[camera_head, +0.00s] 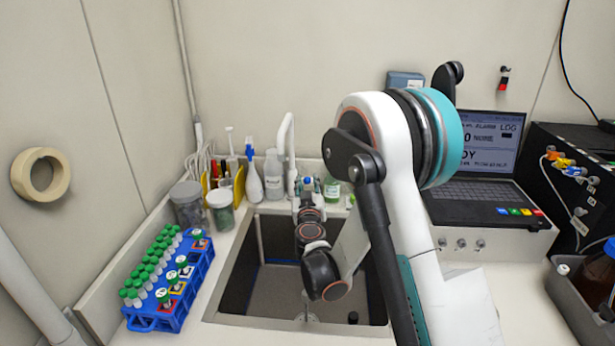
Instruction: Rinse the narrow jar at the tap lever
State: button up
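The white tap (287,150) stands at the back edge of the sink (240,262), its spout curving up at the top. My gripper (308,190) is at the far end of my arm, over the back of the sink and just right of the tap. It is small and seen from behind, so its fingers are mostly hidden. A small blue spot shows at its tip; I cannot tell whether it is a lid, the lever or part of the gripper. The tap lever is not clearly seen. I cannot pick out the narrow jar with certainty.
Two lidded jars (221,212) stand left of the sink, near a blue rack (170,310) of green-capped tubes. Bottles (273,175) stand behind the sink and a green jar (332,190) right of the tap. A laptop (480,190) and dark box (560,180) are at right.

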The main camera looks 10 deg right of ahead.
jog(key=b+x, duration=0.1)
jog(key=x, duration=0.5)
jog(key=shift+w, duration=0.4)
grip_shut()
